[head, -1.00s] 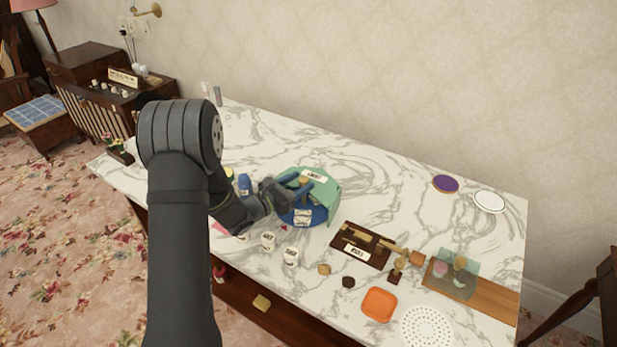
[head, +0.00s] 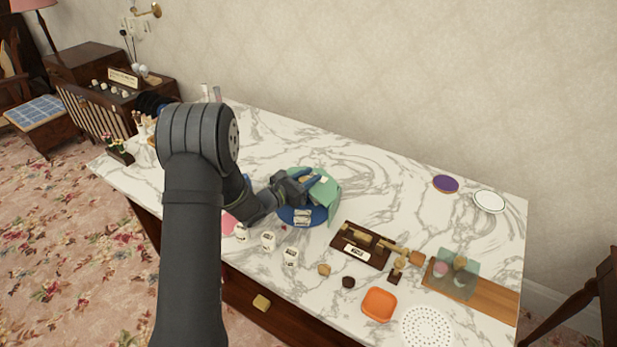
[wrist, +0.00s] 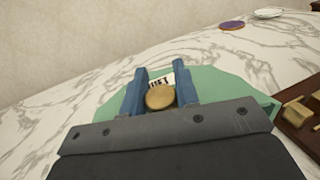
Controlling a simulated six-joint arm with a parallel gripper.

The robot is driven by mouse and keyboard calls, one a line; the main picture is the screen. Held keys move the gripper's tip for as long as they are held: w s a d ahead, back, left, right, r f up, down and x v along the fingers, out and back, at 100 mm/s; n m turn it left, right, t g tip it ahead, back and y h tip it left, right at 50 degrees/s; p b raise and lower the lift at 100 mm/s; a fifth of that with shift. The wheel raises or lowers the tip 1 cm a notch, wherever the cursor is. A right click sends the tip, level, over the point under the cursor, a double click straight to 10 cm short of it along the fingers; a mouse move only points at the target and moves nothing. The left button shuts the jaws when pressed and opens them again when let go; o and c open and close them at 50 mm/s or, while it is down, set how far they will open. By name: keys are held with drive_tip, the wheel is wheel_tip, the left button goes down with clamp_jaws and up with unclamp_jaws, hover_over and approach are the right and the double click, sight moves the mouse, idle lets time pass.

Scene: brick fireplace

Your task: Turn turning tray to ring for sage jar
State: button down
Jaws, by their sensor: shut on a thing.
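The turning tray (head: 288,214) is a blue disc on the marble table. A green cover (head: 330,199) stands over its back and right part. In the wrist view the green top (wrist: 220,96) fills the middle. A round wooden knob (wrist: 160,97) sits there between my blue fingers, with a white label behind it. My gripper (head: 312,182) reaches over the tray from the left and is shut on the knob; it also shows in the wrist view (wrist: 161,88). A white marked piece (head: 302,217) shows at the tray's front. I cannot identify a sage jar.
White labelled cups (head: 268,241) stand in front of the tray. A dark wooden rack (head: 350,253) lies to the right, near an orange dish (head: 379,304) and a white perforated disc (head: 427,328). The marble behind the tray is clear up to the purple disc (head: 446,184).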

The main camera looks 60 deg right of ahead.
drive_tip(key=shift+g, duration=0.3)
drive_tip(key=shift+s+a+m+g+y, duration=0.15)
drive_tip(key=shift+m+g+y, duration=0.7)
drive_tip(key=shift+m+g, duration=0.45)
drive_tip(key=shift+s+a+m+g+y, duration=0.15)
drive_tip(key=shift+m+g+y, duration=0.8)
drive_tip(key=shift+g, duration=0.65)
drive_tip(key=shift+d, duration=0.1)
drive_tip(key=c, duration=1.1)
unclamp_jaws()
drive_tip(key=v, duration=1.7)
drive_tip(key=shift+a, duration=0.25)
drive_tip(key=shift+w, duration=0.1)
